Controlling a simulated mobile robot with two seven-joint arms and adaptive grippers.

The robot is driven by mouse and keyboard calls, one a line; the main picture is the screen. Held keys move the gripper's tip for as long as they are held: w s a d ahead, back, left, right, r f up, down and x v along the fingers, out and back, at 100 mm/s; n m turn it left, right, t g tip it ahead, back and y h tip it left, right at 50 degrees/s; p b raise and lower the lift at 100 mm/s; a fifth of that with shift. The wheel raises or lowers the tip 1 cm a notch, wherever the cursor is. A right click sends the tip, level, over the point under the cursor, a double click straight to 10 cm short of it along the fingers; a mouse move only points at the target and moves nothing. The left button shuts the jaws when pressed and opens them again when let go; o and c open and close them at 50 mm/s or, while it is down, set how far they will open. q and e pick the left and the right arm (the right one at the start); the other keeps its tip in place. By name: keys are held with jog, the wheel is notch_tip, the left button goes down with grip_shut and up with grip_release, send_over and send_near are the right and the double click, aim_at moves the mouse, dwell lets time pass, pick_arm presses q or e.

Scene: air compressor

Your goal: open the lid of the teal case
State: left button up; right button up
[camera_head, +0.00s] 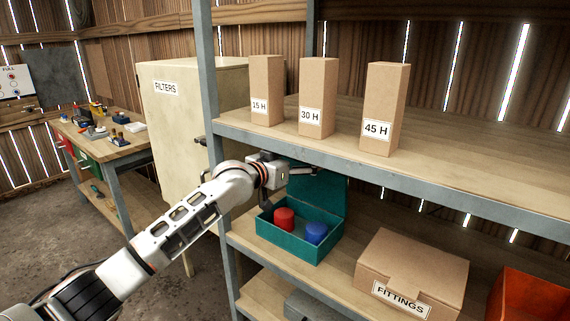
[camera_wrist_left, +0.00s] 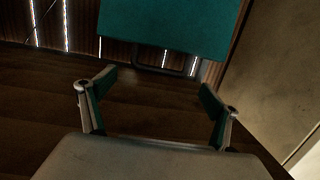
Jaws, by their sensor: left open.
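The teal case (camera_head: 300,245) sits on the middle shelf in the head view, with a red round piece (camera_head: 284,219) and a blue round piece (camera_head: 316,232) inside. Its lid (camera_head: 322,193) stands raised at the back of the case. My left gripper (camera_head: 314,171) is at the upper left of the lid, under the upper shelf. In the left wrist view my left gripper (camera_wrist_left: 157,90) is open with nothing between its fingers. The teal lid (camera_wrist_left: 175,25) shows beyond the fingertips, with a dark handle (camera_wrist_left: 160,68) at its edge. Contact between fingers and lid cannot be told.
Three tall boxes, the 15 H box (camera_head: 266,90), the 30 H box (camera_head: 318,97) and the 45 H box (camera_head: 385,108), stand on the upper shelf. A FITTINGS box (camera_head: 412,270) is right of the case. A shelf post (camera_head: 208,70) stands beside my left arm.

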pick_arm(q)
jog(key=v, duration=0.7)
jog(key=s+a+f+n+y, duration=0.1)
jog(key=s+a+f, duration=0.1)
jog(key=s+f, duration=0.5)
jog(key=s+a+f+y, duration=0.1)
jog(key=s+f, duration=0.2)
jog(key=f, duration=0.8)
jog(key=s+a+f+n+y, duration=0.15)
jog(key=s+f, duration=0.25)
jog(key=f, duration=0.6)
jog(key=s+a+f+g+y, duration=0.1)
jog(key=s+a+f, duration=0.3)
jog(key=s, duration=0.5)
jog(key=s+a+f+y, duration=0.1)
jog(key=s+a+f, duration=0.3)
jog(key=s+f, duration=0.3)
jog(key=s+a+f+g+y, duration=0.1)
jog(key=s+a+f, duration=0.4)
jog(key=s, duration=0.7)
jog(key=shift+f+g, duration=0.3)
jog(key=shift+f, duration=0.6)
